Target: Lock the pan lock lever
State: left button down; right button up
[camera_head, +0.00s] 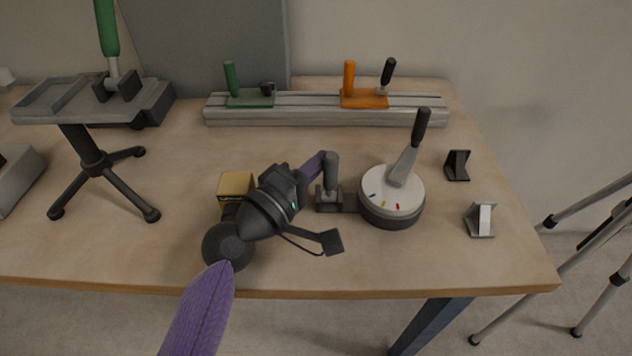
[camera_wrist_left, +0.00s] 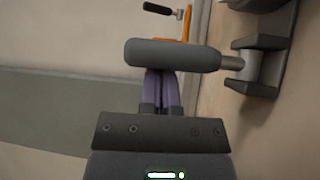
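A small lever with a thick grey handle (camera_head: 331,170) stands upright in a dark bracket (camera_head: 328,200), just left of the round pan unit (camera_head: 392,205). I take it to be the pan lock lever. My left gripper (camera_head: 317,162) has purple fingers and reaches the lever's left side. In the left wrist view the grey handle (camera_wrist_left: 172,54) lies across the fingers (camera_wrist_left: 162,90) and hides their tips. The fingers are close together, with no handle seen between them. I cannot tell whether they touch the handle. My right gripper is out of view.
The pan unit carries a long black-handled lever (camera_head: 421,127). A yellow-and-black box (camera_head: 236,186) sits behind my left wrist. A rail (camera_head: 320,115) with green and orange clamps runs along the back.

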pick_arm(q)
jog(key=shift+s+f+m+h+b, duration=0.3)
jog(key=shift+f+m+b, duration=0.05)
jog(key=shift+f+m, duration=0.05)
jog(key=shift+s+r, duration=0.25)
jog(key=shift+s, duration=0.55)
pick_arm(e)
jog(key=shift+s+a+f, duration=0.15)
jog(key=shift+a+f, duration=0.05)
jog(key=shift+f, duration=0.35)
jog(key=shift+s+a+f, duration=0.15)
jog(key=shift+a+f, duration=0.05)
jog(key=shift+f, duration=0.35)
pick_arm(q)
jog(key=shift+s, duration=0.15)
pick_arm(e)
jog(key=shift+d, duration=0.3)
pick_arm(q)
jog(key=shift+f, duration=0.1)
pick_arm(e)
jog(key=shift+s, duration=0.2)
